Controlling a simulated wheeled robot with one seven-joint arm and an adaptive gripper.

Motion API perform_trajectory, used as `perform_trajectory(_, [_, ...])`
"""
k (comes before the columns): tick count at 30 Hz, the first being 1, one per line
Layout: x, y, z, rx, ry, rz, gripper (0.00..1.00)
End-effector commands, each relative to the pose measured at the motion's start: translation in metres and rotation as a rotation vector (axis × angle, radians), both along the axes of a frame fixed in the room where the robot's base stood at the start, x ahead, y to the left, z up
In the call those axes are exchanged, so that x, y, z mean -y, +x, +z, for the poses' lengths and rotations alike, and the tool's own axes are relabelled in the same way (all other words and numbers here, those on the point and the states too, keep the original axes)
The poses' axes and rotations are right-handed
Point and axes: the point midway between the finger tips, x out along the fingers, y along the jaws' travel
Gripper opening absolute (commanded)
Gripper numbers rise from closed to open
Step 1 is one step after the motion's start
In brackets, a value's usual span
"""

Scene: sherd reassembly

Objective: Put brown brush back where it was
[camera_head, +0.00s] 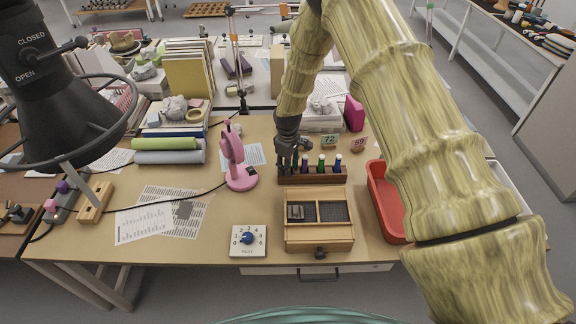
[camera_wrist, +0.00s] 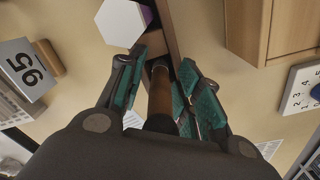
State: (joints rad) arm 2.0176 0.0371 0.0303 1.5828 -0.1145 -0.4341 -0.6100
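The wooden rack (camera_head: 318,179) stands on the table behind a wooden box and holds several upright tools with coloured tops. My gripper (camera_head: 289,158) points down at the left end of the rack. In the wrist view my gripper (camera_wrist: 168,72) has its teal pads on both sides of a brown cylindrical handle, the brown brush (camera_wrist: 160,97), and appears closed on it. A strip of the rack (camera_wrist: 168,22) shows just beyond the handle's end. The brush's lower end and its exact relation to the rack's holes are hidden. In the head view the brush cannot be made out clearly.
The wooden box (camera_head: 319,235) with a mesh compartment stands in front of the rack. A red tray (camera_head: 386,205) is to the right, a pink device (camera_head: 238,165) to the left, and a white dial box (camera_head: 248,240) at front. Small number signs (camera_head: 329,141) stand behind the rack.

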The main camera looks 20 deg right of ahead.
Motion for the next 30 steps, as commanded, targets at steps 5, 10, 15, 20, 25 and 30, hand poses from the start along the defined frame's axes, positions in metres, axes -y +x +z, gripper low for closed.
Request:
perform_trajectory(5, [0.0, -0.001, -0.001, -0.001, 0.0, 0.0, 0.35])
perform_trajectory(10, [0.0, -0.001, 0.004, -0.001, 0.0, 0.0, 0.35])
perform_trajectory(15, [0.0, 0.0, 0.015, 0.0, 0.0, 0.0, 0.35])
perform_trajectory(20, [0.0, 0.0, 0.035, 0.0, 0.0, 0.001, 0.35])
perform_trajectory(25, [0.0, 0.0, 0.058, 0.001, 0.0, 0.0, 0.35])
perform_trajectory(30, [0.0, 0.0, 0.081, 0.001, 0.001, -0.001, 0.35])
